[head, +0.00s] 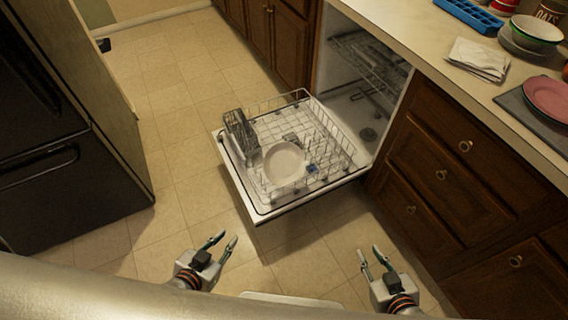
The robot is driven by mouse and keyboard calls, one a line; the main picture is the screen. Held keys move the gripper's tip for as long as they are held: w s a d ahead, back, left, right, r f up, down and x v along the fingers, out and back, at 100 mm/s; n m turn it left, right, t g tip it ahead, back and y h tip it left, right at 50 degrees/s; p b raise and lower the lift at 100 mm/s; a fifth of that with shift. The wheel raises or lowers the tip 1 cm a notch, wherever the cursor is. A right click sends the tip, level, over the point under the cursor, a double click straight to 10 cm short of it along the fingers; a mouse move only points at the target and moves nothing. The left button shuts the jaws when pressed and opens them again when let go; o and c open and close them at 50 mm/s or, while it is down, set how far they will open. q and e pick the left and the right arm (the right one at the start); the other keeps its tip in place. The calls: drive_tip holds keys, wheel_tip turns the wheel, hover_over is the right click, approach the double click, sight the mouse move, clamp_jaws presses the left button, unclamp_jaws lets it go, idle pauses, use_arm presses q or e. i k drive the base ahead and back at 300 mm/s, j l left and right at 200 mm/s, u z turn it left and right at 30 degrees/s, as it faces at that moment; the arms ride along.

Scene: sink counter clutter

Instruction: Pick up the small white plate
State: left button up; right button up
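A small white plate (284,162) sits in the lower rack (335,150) of the open dishwasher, leaning among the tines with its face toward me. My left gripper (223,245) is open and empty, in front of and below the dishwasher door, to the left of the plate. My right gripper (373,257) is open and empty, in front of the rack and to the right of the plate. Both grippers are well apart from the plate.
The dishwasher door (262,212) is folded down. A grey cutlery basket (241,134) stands at the rack's left. The counter (440,42) at right holds a napkin (479,58), a stacked bowl (535,30) and a pink plate (547,97). A black fridge (60,150) stands left; floor between is clear.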

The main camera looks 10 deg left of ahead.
sight(284, 162)
drive_tip(key=i+j, duration=0.2)
drive_tip(key=j, duration=0.2)
drive_tip(key=i+j, duration=0.2)
drive_tip(key=j, duration=0.15)
drive_tip(key=i+j+z, duration=0.1)
drive_tip(key=j, duration=0.3)
drive_tip(key=i+j, duration=0.25)
drive_tip(key=j, duration=0.15)
